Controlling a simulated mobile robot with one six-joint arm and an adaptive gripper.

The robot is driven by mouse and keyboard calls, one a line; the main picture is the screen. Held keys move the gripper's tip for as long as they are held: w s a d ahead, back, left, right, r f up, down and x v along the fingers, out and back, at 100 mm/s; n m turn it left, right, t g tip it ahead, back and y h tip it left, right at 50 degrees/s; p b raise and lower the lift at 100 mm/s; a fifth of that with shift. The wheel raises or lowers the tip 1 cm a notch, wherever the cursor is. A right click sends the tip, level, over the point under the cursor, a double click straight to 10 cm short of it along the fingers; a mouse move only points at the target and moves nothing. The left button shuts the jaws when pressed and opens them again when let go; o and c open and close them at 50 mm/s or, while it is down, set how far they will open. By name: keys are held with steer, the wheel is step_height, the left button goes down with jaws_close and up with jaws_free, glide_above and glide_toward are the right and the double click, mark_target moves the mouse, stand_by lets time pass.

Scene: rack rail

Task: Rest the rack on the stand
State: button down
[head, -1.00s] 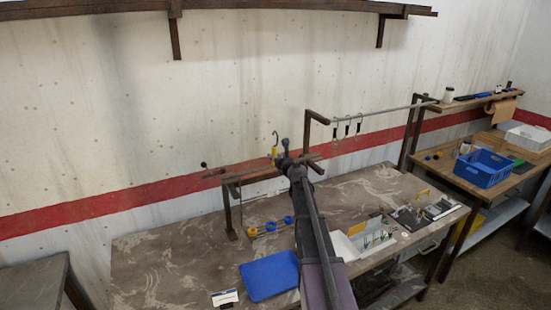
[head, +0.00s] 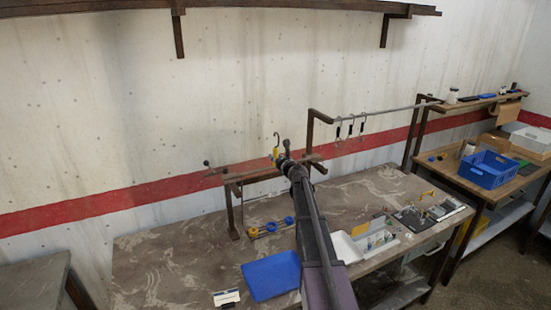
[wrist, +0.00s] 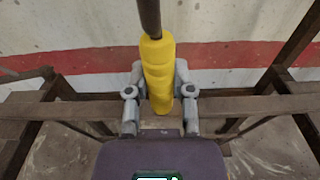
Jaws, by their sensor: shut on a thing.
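My gripper (wrist: 160,92) is shut on a yellow handle (wrist: 158,75), with a dark rod running up from it. In the head view the yellow handle (head: 276,153) has a dark hook at its top. A brown frame (head: 236,205), which looks like the stand, rises from the bench. My gripper is at the right part of its top. In the wrist view brown beams (wrist: 75,109) cross behind and beside the handle; I cannot tell whether it touches them. I cannot tell which part is the rack. My arm hides part of the frame.
A small piece with blue rings (head: 271,228) is on the bench (head: 165,260), near a blue tray (head: 271,275). Right are a white bin (head: 347,248) and a rail (head: 375,111) with several hooks. A blue crate (head: 488,169) sits on the far-right bench.

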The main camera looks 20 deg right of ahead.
steer(key=shift+f+b, duration=0.55)
steer(key=shift+f, duration=0.1)
stand_by(0.8)
steer(key=shift+c, duration=2)
jaws_free()
steer(key=shift+r, duration=0.2)
step_height(320, 180, up, 3)
steer(key=p, duration=0.3)
steer(key=shift+f, duration=0.1)
steer(key=shift+s, duration=0.35)
steer(key=s+b, duration=0.1)
steer(key=s, duration=0.6)
steer(key=shift+s+d+f, duration=0.15)
steer(key=shift+s+f, duration=0.2)
